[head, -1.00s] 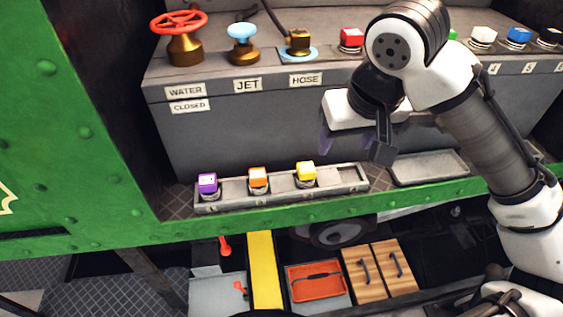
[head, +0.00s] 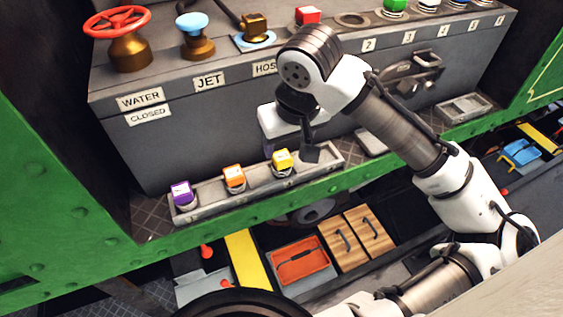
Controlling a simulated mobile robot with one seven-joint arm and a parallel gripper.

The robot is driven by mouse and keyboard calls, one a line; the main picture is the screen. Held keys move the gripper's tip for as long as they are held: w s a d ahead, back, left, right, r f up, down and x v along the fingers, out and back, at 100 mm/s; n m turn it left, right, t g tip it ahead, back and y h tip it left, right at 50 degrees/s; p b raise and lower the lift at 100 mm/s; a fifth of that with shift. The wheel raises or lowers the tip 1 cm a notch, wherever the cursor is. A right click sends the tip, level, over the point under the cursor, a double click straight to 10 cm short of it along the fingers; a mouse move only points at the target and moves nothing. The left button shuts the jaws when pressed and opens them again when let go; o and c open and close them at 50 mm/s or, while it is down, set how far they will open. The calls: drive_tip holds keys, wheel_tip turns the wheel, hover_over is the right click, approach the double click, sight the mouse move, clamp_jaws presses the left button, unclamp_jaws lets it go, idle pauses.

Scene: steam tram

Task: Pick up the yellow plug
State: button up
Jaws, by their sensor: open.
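My gripper (head: 289,153) is open and empty, pointing down just above and behind the yellow plug in the picture. Its dark right finger shows just right of the plug. The left finger is mostly hidden behind the hand and plug. I cannot tell whether either finger touches the plug.
Behind the tray rises a grey console with a red valve wheel (head: 117,20), a blue knob (head: 192,21), a brass fitting (head: 256,27) and a red plug (head: 307,15). A green riveted edge (head: 225,212) runs in front. Below it are an orange tray (head: 299,260) and wooden drawers (head: 369,233).

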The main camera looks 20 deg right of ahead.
sight(282, 157)
drive_tip(key=shift+p+x, duration=0.55)
drive_tip(key=shift+x, duration=2.35)
drive_tip(key=shift+w+a, duration=0.1)
drive_tip(key=shift+c, duration=0.2)
drive_tip(key=shift+r, duration=0.1)
clamp_jaws()
